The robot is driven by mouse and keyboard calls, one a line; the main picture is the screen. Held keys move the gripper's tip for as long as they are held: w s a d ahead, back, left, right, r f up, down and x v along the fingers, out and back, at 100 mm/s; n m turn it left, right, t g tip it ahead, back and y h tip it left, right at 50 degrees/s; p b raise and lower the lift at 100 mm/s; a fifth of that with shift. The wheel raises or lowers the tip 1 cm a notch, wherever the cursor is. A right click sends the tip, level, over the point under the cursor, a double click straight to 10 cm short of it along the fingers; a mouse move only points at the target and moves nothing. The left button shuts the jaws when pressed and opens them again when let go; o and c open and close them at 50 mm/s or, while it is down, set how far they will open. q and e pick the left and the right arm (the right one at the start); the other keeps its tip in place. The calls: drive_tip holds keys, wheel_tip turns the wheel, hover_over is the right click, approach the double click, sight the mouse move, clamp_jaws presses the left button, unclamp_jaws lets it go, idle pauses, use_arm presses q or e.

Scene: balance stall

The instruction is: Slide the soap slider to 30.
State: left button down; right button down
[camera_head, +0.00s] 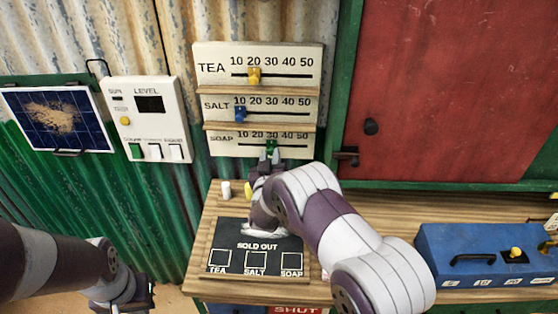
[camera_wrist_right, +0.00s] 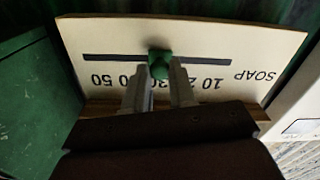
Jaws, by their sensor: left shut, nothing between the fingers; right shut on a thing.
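The green soap slider knob (camera_head: 271,146) sits on its slot in the lowest row of the white price board (camera_head: 222,146). In the head view it is at or very near the 30 mark. In the right wrist view the knob (camera_wrist_right: 160,65) is between my right gripper's fingertips (camera_wrist_right: 160,76), which are shut on it and partly cover the numbers around 30. My right gripper (camera_head: 269,157) reaches up to the board from below in the head view. My left gripper (camera_head: 128,304) is low at the left, shut and empty, away from the board.
Above are the yellow tea slider (camera_head: 254,75), near 20, and the blue salt slider (camera_head: 240,114), near 10. Below are the counter (camera_head: 208,222) and a dark "SOLD OUT" board (camera_head: 230,240). A level box (camera_head: 170,100) is left; a blue box (camera_head: 440,255) is right.

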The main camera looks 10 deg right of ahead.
drive_tip(key=shift+d, duration=0.1)
drive_tip(key=c, duration=0.9)
unclamp_jaws()
drive_tip(key=shift+c, duration=0.2)
drive_tip(key=shift+s, duration=0.15)
drive_tip(key=shift+s, duration=0.35)
drive_tip(key=b+v, duration=0.2)
drive_tip(key=v, duration=0.9)
drive_tip(key=shift+s+a, duration=0.25)
drive_tip(key=shift+s, duration=0.1)
